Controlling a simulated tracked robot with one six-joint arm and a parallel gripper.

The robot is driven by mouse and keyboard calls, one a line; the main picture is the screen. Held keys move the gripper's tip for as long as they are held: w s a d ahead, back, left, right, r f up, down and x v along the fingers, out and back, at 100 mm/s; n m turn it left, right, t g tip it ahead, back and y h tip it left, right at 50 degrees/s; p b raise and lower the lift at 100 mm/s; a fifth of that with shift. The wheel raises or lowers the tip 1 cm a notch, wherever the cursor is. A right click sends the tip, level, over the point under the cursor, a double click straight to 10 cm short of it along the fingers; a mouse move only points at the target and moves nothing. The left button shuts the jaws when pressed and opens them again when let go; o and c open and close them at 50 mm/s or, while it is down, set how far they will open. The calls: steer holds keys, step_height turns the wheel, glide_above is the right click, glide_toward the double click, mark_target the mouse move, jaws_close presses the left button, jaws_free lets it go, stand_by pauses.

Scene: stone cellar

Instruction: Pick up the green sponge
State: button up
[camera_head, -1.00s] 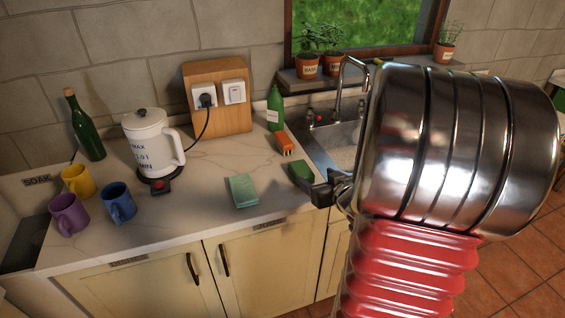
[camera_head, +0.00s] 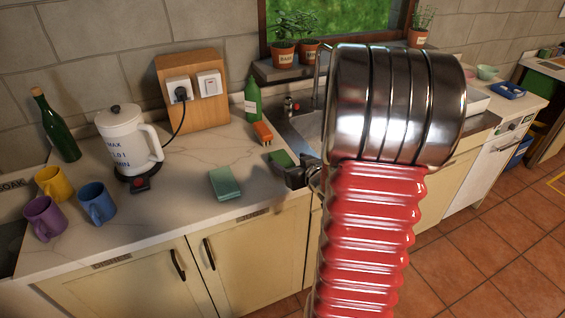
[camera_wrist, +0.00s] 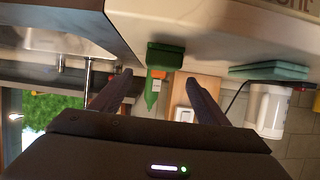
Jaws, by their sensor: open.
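The green sponge (camera_head: 281,159) is a small dark green block on the counter near the sink's left edge in the head view. In the wrist view, which is upside down, the green sponge (camera_wrist: 165,54) shows between and beyond the fingertips. My gripper (camera_head: 290,174) is beside the sponge at the counter's front edge, partly hidden by my arm. In the wrist view my gripper (camera_wrist: 160,77) is open, with nothing between its fingers. Whether a finger touches the sponge cannot be told.
A teal block (camera_head: 225,183) lies left of the sponge. An orange object (camera_head: 262,132) and a green bottle (camera_head: 252,101) stand behind it. The sink (camera_head: 305,128) is to the right. A white kettle (camera_head: 125,140) and several mugs are further left.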

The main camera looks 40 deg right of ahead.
mark_target(280, 156)
steer(key=shift+x, duration=1.7)
steer(key=shift+x, duration=2.55)
steer(key=shift+w, duration=0.1)
steer(key=shift+a, duration=0.1)
steer(key=c, duration=1.1)
